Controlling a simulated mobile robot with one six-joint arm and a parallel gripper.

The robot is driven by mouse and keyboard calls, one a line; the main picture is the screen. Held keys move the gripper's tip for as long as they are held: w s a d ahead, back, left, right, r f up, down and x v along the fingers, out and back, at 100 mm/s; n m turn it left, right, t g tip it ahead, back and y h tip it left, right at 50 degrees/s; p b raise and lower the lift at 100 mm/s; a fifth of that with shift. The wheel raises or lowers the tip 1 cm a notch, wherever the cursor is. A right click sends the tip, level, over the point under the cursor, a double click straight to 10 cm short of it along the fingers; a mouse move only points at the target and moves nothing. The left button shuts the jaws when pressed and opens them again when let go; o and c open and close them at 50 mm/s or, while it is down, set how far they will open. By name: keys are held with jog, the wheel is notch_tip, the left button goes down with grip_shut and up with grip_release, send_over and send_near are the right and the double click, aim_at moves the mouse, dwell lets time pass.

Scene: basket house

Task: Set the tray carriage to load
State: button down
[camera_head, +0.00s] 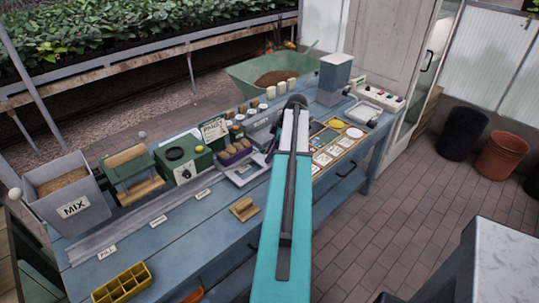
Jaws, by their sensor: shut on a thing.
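The tray carriage (240,172) is a grey plate at the right part of the long grey rail (130,228) on the blue bench. A purple tray (236,157) with brown contents sits at its back. Small white labels stand along the rail's front edge; the leftmost reads FILL (106,252), and the others are too small to read. My gripper (271,150) is a dark shape at the carriage's right side, mostly hidden behind my teal arm. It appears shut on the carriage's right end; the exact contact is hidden.
A grey MIX bin (68,195), a green roller unit (131,172) and a green box with a dial (183,158) line the rail's back. A wooden block (243,208) and a yellow cell tray (122,283) lie in front. Cards (325,158) lie right of my arm.

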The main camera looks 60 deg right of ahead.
jog(key=c, duration=1.4)
grip_release()
jog(key=shift+s+d+r, duration=0.1)
jog(key=shift+s+d, duration=0.05)
jog(key=shift+d, duration=0.25)
jog(key=shift+c, duration=0.2)
jog(key=shift+a, duration=0.1)
jog(key=shift+r, duration=0.1)
jog(key=b+v, duration=0.3)
jog(key=v, duration=1)
jog(key=shift+r, duration=0.3)
